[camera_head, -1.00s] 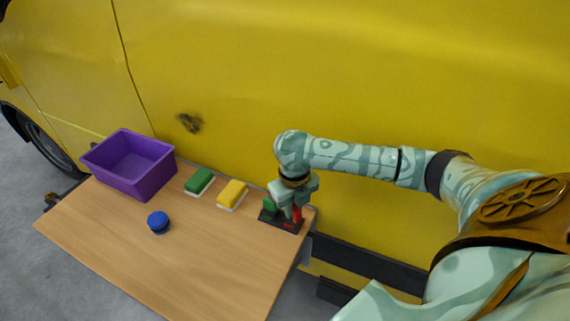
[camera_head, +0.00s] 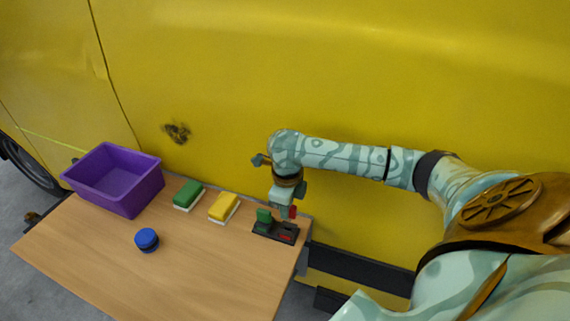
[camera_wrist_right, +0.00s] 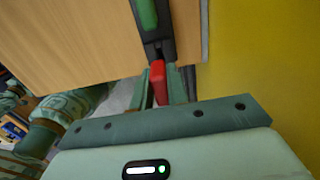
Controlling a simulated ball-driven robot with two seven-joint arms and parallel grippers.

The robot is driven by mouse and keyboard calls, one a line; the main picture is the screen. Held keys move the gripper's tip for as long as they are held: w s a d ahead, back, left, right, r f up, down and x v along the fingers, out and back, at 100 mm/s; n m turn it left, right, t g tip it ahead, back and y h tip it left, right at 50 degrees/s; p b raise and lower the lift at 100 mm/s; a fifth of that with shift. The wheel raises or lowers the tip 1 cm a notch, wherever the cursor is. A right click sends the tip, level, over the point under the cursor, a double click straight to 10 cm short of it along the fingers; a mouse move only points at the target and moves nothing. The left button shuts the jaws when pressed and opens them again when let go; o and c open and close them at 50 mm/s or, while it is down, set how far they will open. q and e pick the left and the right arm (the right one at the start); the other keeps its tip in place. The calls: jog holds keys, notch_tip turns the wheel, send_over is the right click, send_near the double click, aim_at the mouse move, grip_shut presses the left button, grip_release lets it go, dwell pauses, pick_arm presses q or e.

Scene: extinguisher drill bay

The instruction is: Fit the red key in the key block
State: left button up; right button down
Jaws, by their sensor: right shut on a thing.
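My right gripper (camera_head: 289,208) is shut on the red key (camera_head: 293,212), above the right part of the dark key block (camera_head: 262,229). The key appears raised clear of the block. A red patch (camera_head: 286,237) shows on the block's top beneath it. A green key (camera_head: 264,215) stands upright at the block's left end. In the right wrist view the red key (camera_wrist_right: 157,82) sits between the two fingers, in front of the block (camera_wrist_right: 159,48), with the green key (camera_wrist_right: 146,14) beyond. The red key's lower end is hard to make out. My left gripper is not in view.
The wooden table (camera_head: 190,270) also bears a purple bin (camera_head: 122,196), a green sponge-like block (camera_head: 188,195), a yellow one (camera_head: 223,207) and a blue round object (camera_head: 147,239). The yellow vehicle side (camera_head: 350,80) rises close behind. The table's front middle is clear.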

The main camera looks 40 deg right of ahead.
jog(key=shift+f+b, duration=0.45)
jog(key=shift+f, duration=0.3)
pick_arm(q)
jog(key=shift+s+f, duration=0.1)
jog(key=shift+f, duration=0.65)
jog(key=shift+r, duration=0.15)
pick_arm(e)
jog(key=shift+r, duration=0.15)
jog(key=shift+p, duration=0.35)
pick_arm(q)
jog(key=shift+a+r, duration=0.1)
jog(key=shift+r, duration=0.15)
pick_arm(e)
jog(key=shift+w+a, duration=0.1)
pick_arm(q)
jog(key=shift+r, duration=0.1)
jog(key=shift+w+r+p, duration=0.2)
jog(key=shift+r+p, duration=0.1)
jog(key=shift+p, duration=0.2)
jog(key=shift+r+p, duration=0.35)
